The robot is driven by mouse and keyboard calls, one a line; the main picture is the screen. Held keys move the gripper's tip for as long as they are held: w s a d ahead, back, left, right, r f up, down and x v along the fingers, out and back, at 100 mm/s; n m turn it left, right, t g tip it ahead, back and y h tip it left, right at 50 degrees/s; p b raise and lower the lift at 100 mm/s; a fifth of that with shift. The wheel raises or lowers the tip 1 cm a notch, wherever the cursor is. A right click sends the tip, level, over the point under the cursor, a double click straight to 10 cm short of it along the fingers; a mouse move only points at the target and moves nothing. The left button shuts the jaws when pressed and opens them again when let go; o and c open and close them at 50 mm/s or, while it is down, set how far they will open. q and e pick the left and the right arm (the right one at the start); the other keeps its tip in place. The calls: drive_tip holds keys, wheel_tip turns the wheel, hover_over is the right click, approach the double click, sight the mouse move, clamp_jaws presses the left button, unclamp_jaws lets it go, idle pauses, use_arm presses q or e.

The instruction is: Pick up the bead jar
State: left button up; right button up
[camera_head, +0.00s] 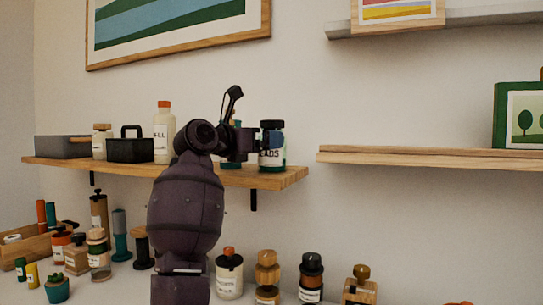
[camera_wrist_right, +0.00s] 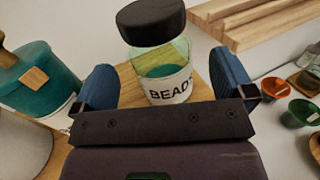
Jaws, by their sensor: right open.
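The bead jar (camera_head: 271,159) stands upright near the right end of the left wooden shelf (camera_head: 288,179). It has a black lid, greenish clear glass and a white label reading "BEADS". In the right wrist view the jar (camera_wrist_right: 165,62) stands between the two blue fingers of my right gripper (camera_wrist_right: 163,82), which is open. A gap shows on each side of the jar, so no finger visibly grips it. In the head view my right gripper (camera_head: 265,142) reaches the jar from the left and partly covers it. My left gripper is not in view.
A teal jar with a wooden tag (camera_wrist_right: 36,78) stands left of my gripper. A black caddy (camera_head: 130,150), a white bottle (camera_head: 164,135) and a grey box (camera_head: 62,147) share the shelf. Several jars crowd the surface below. The right shelf (camera_head: 430,158) is across a gap.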

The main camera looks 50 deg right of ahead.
drive_tip(key=d, duration=0.3)
drive_tip(key=shift+d+f+b, duration=0.2)
drive_tip(key=shift+d+b, duration=0.1)
drive_tip(key=shift+d, duration=0.1)
drive_tip(key=shift+s+d+r, duration=0.1)
drive_tip(key=shift+s+d, duration=0.05)
drive_tip(key=shift+d, duration=0.15)
drive_tip(key=c, duration=1.2)
